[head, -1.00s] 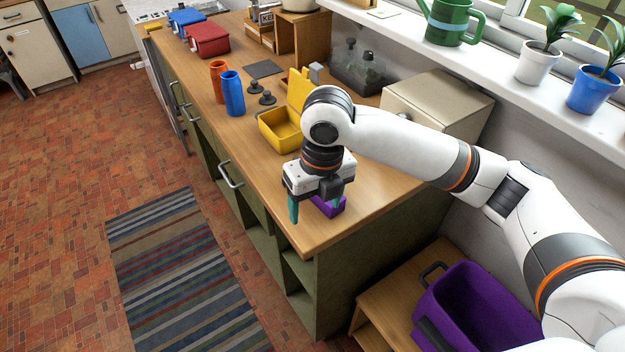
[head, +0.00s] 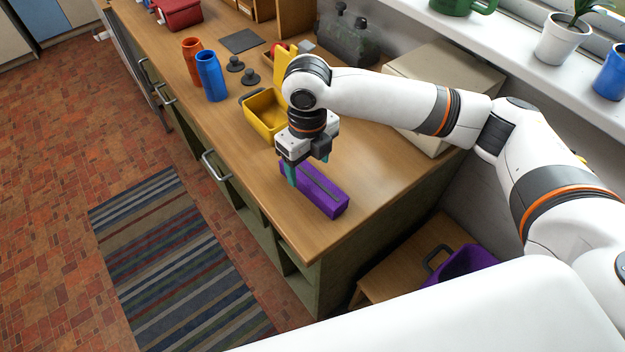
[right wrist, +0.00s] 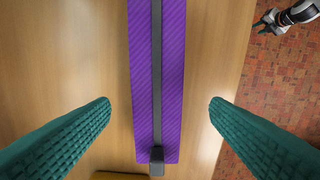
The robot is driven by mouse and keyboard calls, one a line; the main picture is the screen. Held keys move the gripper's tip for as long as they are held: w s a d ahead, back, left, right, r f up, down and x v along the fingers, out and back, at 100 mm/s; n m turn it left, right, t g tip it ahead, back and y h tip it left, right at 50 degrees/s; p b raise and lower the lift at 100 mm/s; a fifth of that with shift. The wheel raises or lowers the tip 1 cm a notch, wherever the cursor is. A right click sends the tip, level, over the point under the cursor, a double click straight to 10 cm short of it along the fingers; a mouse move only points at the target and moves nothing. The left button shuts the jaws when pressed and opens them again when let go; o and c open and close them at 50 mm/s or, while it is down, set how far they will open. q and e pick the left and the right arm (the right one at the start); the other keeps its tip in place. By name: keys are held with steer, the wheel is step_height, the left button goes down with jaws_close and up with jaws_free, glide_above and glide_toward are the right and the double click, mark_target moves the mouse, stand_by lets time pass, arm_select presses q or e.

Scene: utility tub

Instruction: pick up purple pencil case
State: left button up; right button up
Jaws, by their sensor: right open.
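The purple pencil case (head: 322,192) is a long box with a dark strip along its top. It lies on the wooden counter near the front corner. My right gripper (head: 308,173) points down over the case's far end in the head view, its teal fingers open. In the right wrist view the case (right wrist: 172,60) runs lengthwise between the two spread fingers (right wrist: 160,108), with a gap on each side. I cannot tell the exact height of the fingertips. A small dark gripper (right wrist: 266,22), seemingly my left, shows over the floor, its jaws too small to judge.
A yellow lunch box (head: 262,122) stands open just beyond the gripper. Blue (head: 211,77) and orange (head: 191,60) bottles stand farther left. A beige box (head: 455,75) is by the wall. A purple tub (head: 462,264) sits lower, beyond the counter's end. The counter's left edge is close.

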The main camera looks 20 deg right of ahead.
mark_target(309, 175)
step_height(309, 175, down, 4)
steer(key=shift+w+d+f+p, duration=0.1)
steer(key=shift+w+p, duration=0.05)
steer(key=shift+p, duration=0.5)
steer(key=shift+f, duration=0.65)
arm_select(q)
steer(key=shift+w+r, duration=0.75)
steer(key=shift+w, duration=0.35)
arm_select(e)
steer(key=shift+c, duration=0.9)
arm_select(q)
steer(key=shift+s, duration=0.25)
arm_select(e)
steer(key=c, duration=0.9)
